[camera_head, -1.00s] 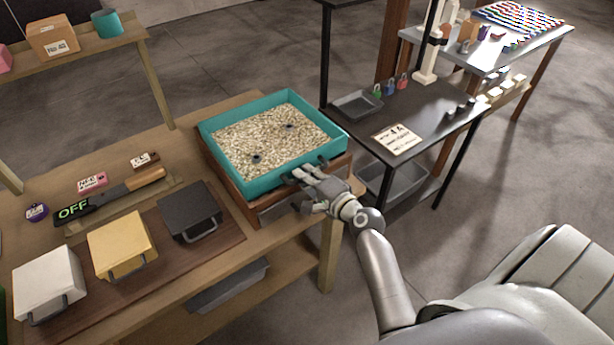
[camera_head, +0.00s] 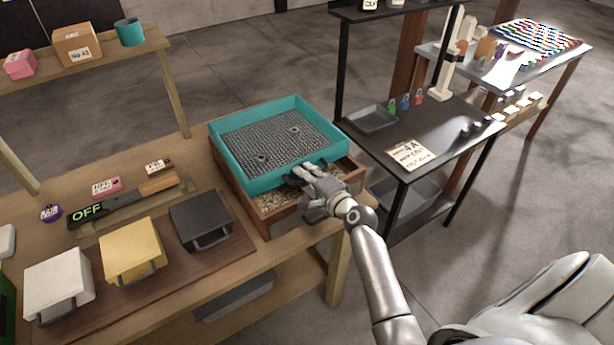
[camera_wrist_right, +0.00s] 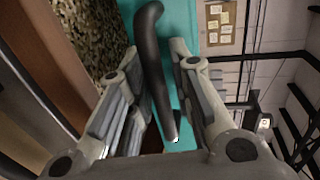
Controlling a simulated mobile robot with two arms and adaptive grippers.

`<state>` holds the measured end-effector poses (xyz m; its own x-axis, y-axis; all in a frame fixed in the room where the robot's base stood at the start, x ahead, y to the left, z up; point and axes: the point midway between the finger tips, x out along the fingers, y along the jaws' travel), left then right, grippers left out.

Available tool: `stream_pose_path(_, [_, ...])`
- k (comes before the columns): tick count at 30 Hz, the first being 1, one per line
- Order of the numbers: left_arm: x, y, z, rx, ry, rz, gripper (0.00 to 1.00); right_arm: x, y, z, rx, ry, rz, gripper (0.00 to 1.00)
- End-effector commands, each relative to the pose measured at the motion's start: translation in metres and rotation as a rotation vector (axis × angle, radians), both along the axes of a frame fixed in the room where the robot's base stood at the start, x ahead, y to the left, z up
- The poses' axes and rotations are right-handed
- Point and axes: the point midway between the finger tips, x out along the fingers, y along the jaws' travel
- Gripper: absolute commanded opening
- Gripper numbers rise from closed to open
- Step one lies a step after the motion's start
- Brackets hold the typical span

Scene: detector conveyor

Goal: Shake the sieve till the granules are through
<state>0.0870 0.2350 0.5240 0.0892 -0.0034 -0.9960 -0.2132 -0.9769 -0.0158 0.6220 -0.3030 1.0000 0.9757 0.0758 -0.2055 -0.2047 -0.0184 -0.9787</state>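The sieve (camera_head: 225,165) is a teal square tray with a grey mesh floor (camera_head: 275,145), which looks clear of granules. Two small dark ring-shaped pieces (camera_head: 262,157) lie on the mesh. The sieve sits over a wooden box (camera_head: 262,222), set back so the box's front strip shows. Pale granules (camera_head: 275,199) lie in that strip; they also show in the right wrist view (camera_wrist_right: 90,30). My left gripper is out of view.
On the bench are white (camera_head: 58,280), yellow (camera_head: 132,250) and black (camera_head: 200,218) lidded boxes and a dark bar reading OFF (camera_head: 88,212). A dark table with a grey tray (camera_head: 371,118) and a sign (camera_head: 411,155) stands close right of the sieve.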

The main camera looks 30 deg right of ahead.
Motion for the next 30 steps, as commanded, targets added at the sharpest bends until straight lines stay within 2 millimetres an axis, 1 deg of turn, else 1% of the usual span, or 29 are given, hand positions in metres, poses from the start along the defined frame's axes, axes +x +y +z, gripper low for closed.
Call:
stream_pose_path(5, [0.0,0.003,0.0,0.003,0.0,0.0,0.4,-0.003,0.0,-0.001,0.0,0.002,0.0,0.21])
stream_pose_path(8, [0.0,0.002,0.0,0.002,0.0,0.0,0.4,-0.01,-0.001,0.0,0.0,0.002,0.0,0.21])
stream_pose_path(11, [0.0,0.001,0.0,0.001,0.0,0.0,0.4,-0.023,-0.002,0.003,-0.001,0.003,0.0,0.21])
stream_pose_path(21, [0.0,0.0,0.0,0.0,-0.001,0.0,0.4,-0.086,-0.007,0.016,-0.001,0.005,0.0,0.21])
stream_pose_path(25, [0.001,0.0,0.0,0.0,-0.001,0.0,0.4,-0.103,-0.008,0.02,0.0,0.004,0.001,0.21])
stream_pose_path(30, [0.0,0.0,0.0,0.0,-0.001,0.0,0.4,-0.113,-0.009,0.023,0.0,0.003,0.001,0.21])
